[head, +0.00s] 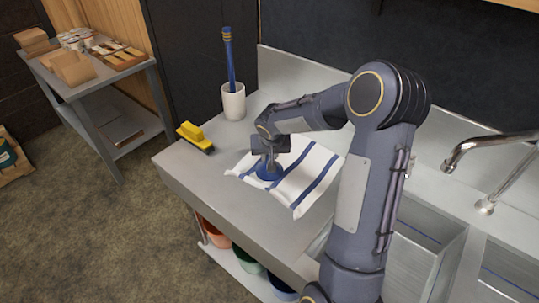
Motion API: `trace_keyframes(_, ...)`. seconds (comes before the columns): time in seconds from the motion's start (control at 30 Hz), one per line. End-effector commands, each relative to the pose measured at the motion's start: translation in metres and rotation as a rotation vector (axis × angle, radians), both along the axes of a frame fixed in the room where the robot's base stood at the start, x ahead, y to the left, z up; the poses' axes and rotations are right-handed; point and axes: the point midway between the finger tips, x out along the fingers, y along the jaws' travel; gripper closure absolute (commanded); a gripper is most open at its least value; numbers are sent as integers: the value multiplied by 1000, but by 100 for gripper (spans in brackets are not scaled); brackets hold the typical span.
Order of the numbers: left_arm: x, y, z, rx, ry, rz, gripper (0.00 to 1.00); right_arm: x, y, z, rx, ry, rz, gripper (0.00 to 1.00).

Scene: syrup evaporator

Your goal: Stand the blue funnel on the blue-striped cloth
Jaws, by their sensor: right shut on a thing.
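The blue funnel (267,173) is at the blue-striped cloth (316,172), wide end down, over the cloth's left part. I cannot tell whether its rim touches the cloth. The cloth is white with blue stripes and lies on the steel counter. My right gripper (268,160) is shut on the funnel from above and hides its upper part. My left gripper is not in view.
A yellow brush (194,134) lies at the counter's left edge (225,205). A white cup (233,102) with a blue-handled tool stands behind. A sink (425,225) and tap (480,150) are at right. Coloured buckets (247,259) stand on the shelf below. A grey cart (95,80) stands far left.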

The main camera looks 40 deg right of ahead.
Motion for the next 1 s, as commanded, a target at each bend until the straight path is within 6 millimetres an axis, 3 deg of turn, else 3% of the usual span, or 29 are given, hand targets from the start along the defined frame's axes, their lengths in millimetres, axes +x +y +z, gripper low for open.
trace_keyframes(0.17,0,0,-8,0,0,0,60,-2,0,-8,2,6,-1,100)
trace_keyframes(0.2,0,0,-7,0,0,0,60,-2,0,-7,2,7,-2,76)
trace_keyframes(0.37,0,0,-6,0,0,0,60,-3,1,-8,3,12,-1,57)
trace_keyframes(0.73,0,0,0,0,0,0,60,-4,0,-5,3,18,-1,57)
trace_keyframes(0.8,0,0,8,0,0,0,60,-4,0,1,1,18,-1,57)
trace_keyframes(0.87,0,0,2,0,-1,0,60,-6,1,7,1,11,-2,57)
trace_keyframes(1.0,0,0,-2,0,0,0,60,-15,7,38,0,3,-2,57)
